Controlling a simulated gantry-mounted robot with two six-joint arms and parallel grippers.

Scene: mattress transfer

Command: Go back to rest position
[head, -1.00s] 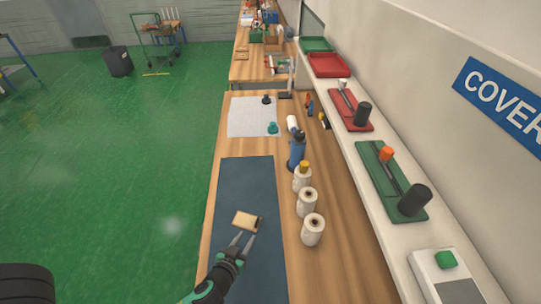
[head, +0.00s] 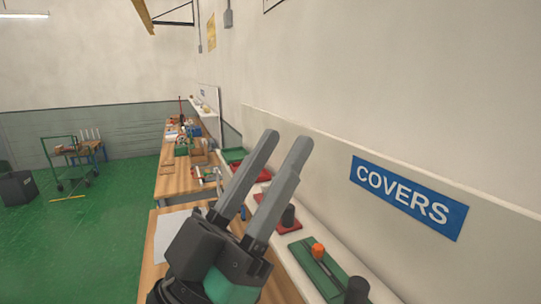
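My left gripper (head: 285,142) is raised large in the middle of the head view, its two grey fingers pointing up and slightly right. A gap shows between the fingers and nothing is held in it. My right gripper is out of view. The gripper body hides part of the near workbench (head: 150,253) and the white sheet (head: 172,232) on it. The nearest part of the bench is below the picture.
A shelf along the right wall carries a green tool board (head: 318,278) and a red one (head: 283,222). A blue COVERS sign (head: 408,197) hangs above. A farther bench (head: 175,180) holds clutter. A green cart (head: 68,160) stands on open floor at left.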

